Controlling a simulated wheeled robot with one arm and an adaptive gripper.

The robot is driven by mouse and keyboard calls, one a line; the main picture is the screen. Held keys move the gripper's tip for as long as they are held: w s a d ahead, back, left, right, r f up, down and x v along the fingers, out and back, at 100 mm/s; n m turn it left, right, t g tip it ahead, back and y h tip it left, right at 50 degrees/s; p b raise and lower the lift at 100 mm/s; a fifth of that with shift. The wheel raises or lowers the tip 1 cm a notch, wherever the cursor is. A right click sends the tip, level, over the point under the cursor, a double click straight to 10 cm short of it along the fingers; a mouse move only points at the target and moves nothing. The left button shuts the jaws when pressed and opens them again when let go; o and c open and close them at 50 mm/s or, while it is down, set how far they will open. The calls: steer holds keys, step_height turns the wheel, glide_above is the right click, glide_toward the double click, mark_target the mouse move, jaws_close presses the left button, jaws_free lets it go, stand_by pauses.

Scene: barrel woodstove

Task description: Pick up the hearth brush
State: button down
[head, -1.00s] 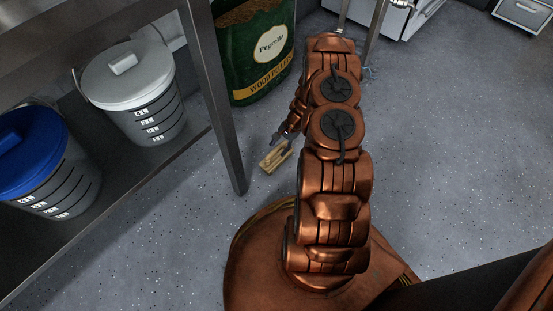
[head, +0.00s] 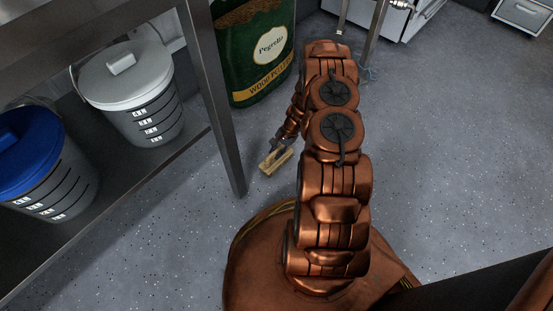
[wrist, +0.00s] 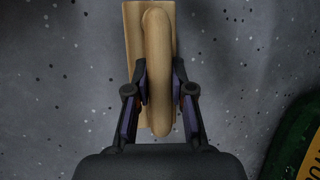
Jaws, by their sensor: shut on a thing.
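The hearth brush (head: 272,164) is a pale wooden block with a rounded handle on top, low at the speckled floor beside the shelf leg. In the wrist view, the brush (wrist: 158,40) points away from my gripper, its handle running lengthwise. My gripper (wrist: 159,85) is shut on the handle, with one finger on each side. In the head view, my gripper (head: 280,146) reaches down to the brush from above. I cannot tell whether the brush touches the floor. Its bristles are hidden underneath.
A metal shelf leg (head: 217,100) stands close left of the brush. Lidded buckets, one grey (head: 131,95) and one blue-topped (head: 40,165), sit on the low shelf. A green wood pellet bag (head: 252,50) stands behind. The floor at right (head: 460,150) is clear.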

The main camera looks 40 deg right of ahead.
stand_by(0.7)
steer(key=r+p, duration=0.1)
steer(key=r, duration=0.1)
steer(key=r+p, duration=0.1)
steer(key=r, duration=0.1)
steer(key=shift+s, duration=0.4)
steer(key=s+d+r+p, duration=0.1)
steer(key=s+p, duration=0.3)
steer(key=s, duration=1.1)
steer(key=shift+d, duration=0.4)
steer(key=shift+s, duration=0.1)
